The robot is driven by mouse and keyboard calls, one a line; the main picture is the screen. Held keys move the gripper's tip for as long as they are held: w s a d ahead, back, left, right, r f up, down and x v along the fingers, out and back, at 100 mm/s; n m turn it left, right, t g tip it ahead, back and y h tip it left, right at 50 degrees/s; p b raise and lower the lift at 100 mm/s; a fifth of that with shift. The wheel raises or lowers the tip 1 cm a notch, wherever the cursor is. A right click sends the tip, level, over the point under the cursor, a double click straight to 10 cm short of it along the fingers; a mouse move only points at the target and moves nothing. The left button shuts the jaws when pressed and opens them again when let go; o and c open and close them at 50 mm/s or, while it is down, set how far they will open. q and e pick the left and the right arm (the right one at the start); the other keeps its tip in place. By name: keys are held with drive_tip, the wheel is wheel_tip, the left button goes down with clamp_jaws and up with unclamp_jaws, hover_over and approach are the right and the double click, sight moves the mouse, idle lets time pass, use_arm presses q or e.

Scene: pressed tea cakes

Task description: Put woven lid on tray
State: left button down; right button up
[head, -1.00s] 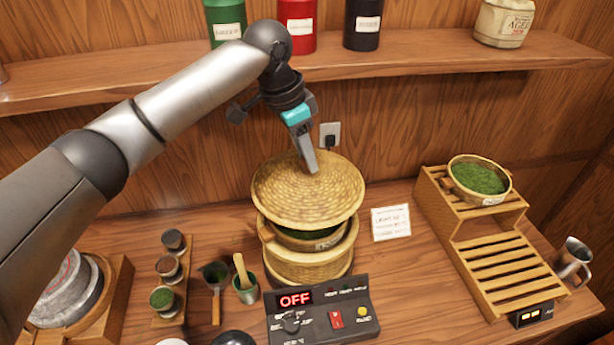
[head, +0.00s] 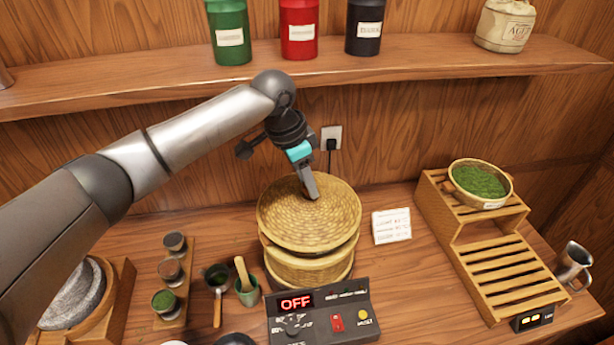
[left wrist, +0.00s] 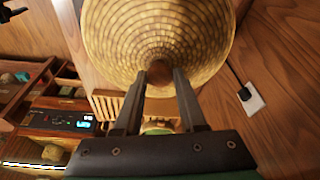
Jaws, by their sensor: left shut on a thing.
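The round woven lid (head: 290,215) lies over the tray on the woven steamer (head: 310,270) in the head view. The tray itself is almost wholly hidden under the lid; only a bit of its rim and handle (head: 264,240) shows at the left. My left gripper (head: 312,194) comes from above and is shut on the lid's knob. In the left wrist view the lid (left wrist: 150,30) fills the top, and the fingers (left wrist: 159,85) close around its brown knob (left wrist: 160,72). I cannot tell whether the lid rests fully on the tray.
A control box (head: 325,313) reading OFF stands in front of the steamer. A slatted wooden rack (head: 500,265) with another tray of green leaves (head: 480,181) is at the right. A small card (head: 391,226) stands between. Cups and tools lie at left; a shelf (head: 430,61) runs above.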

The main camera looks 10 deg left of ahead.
sight(293, 202)
use_arm(q)
drive_tip(key=shift+f, duration=0.15)
drive_tip(key=shift+c, duration=2.4)
unclamp_jaws()
drive_tip(key=shift+r, duration=0.25)
drive_tip(key=v, duration=1.2)
drive_tip(key=shift+r+b, duration=0.4)
drive_tip(key=shift+b, duration=0.05)
drive_tip(key=shift+d, duration=0.1)
